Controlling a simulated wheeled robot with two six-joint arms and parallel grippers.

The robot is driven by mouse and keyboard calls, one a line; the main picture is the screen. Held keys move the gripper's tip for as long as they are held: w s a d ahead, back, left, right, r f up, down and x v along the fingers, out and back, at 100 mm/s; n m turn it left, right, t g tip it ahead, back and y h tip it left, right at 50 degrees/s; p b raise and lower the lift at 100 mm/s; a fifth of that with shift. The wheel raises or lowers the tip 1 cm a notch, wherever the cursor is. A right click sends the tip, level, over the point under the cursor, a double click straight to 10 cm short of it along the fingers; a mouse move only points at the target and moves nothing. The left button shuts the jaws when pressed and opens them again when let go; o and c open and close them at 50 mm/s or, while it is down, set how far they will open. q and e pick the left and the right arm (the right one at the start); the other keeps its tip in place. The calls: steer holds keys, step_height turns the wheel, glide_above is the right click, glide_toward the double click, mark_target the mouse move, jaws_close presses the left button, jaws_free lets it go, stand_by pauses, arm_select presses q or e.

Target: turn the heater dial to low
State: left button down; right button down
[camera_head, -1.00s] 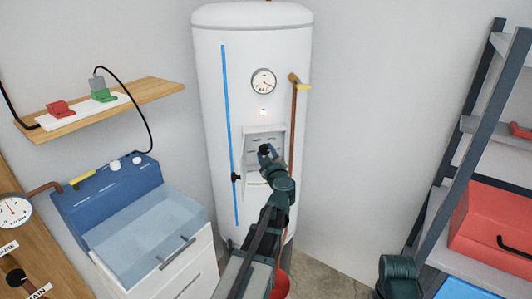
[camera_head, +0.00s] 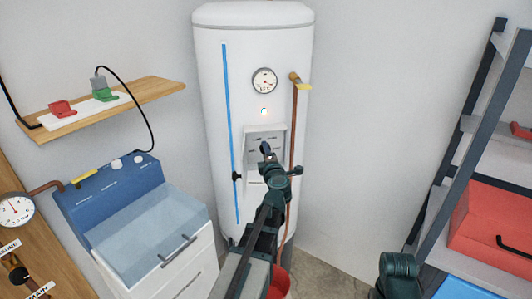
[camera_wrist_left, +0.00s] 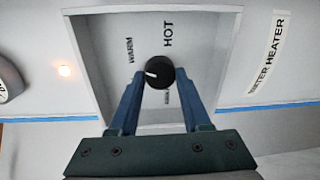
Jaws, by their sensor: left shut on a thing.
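The heater dial is a round black knob (camera_wrist_left: 160,72) with a white pointer mark on a recessed panel, seen in the left wrist view. Its mark points to the picture's left. WARM (camera_wrist_left: 130,50) and HOT (camera_wrist_left: 168,33) are printed sideways on the panel; another label near the right finger is partly hidden. My left gripper (camera_wrist_left: 160,80) is shut on the dial, one finger on each side. In the head view my left gripper (camera_head: 267,151) reaches into the panel (camera_head: 251,137) of the white tank heater (camera_head: 215,100) and largely covers the dial. My right gripper is not visible.
A gauge (camera_head: 264,80) and a small lit lamp (camera_head: 264,111) sit above the panel. A copper pipe with a yellow lever (camera_head: 297,80) runs on the right.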

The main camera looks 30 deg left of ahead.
arm_select(q)
steer(key=n, duration=1)
steer(key=shift+s+f+t+b, duration=0.1)
steer(key=shift+f+t+b, duration=0.1)
steer(key=shift+t+b, duration=0.2)
steer(key=shift+n, duration=0.3)
steer(key=shift+c, duration=1.8)
jaws_free()
steer(key=shift+h, duration=0.4)
